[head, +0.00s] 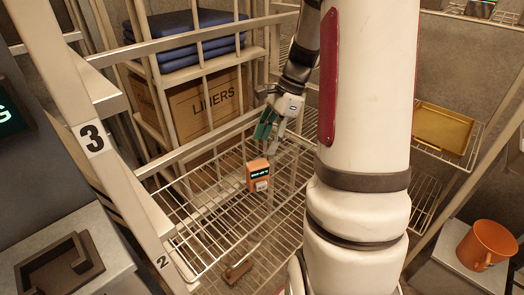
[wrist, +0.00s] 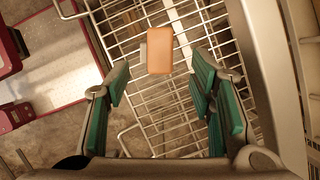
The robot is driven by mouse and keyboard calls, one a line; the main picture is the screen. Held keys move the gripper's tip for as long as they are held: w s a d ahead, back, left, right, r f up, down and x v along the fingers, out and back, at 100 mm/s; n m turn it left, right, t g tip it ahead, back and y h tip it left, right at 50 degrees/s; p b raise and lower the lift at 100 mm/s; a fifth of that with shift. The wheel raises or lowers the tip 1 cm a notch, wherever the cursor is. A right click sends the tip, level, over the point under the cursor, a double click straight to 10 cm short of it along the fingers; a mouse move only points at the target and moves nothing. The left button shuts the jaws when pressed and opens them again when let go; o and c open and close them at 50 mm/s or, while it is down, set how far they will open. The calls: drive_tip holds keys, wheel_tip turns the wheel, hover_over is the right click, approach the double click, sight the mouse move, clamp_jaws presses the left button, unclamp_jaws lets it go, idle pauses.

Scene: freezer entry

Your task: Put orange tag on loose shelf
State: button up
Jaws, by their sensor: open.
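An orange tag (head: 258,175), a small block with a black label strip and a white patch, stands on or just over a wire rack (head: 211,244) in the head view. In the wrist view the tag (wrist: 160,50) shows ahead of the fingertips, over the wires. My gripper (head: 272,130) is above and slightly right of the tag. In the wrist view its green-padded fingers (wrist: 160,82) are spread with nothing between them. I cannot tell whether this wire rack is the loose shelf.
A brown LINERS box (head: 205,100) and folded blue cloths (head: 195,38) are behind. A small brown piece (head: 238,272) lies at the rack's front.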

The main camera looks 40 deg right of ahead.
drive_tip(key=s+a+r+n+g+h, duration=0.1)
drive_tip(key=s+a+r+n, duration=0.2)
drive_tip(key=a+r+n, duration=0.3)
drive_tip(key=s+a+r+n, duration=0.3)
drive_tip(key=a+r, duration=0.3)
drive_tip(key=a, duration=0.2)
drive_tip(key=s+a+n+h, duration=0.1)
drive_tip(key=s+a+n, duration=0.3)
drive_tip(key=s+n, duration=0.2)
drive_tip(key=s+a+n+h, duration=0.2)
drive_tip(key=s+a+n, duration=0.3)
drive_tip(key=s, duration=0.5)
drive_tip(key=shift+f+n+t, duration=0.15)
drive_tip(key=shift+n+t, duration=0.25)
drive_tip(key=shift+n, duration=0.6)
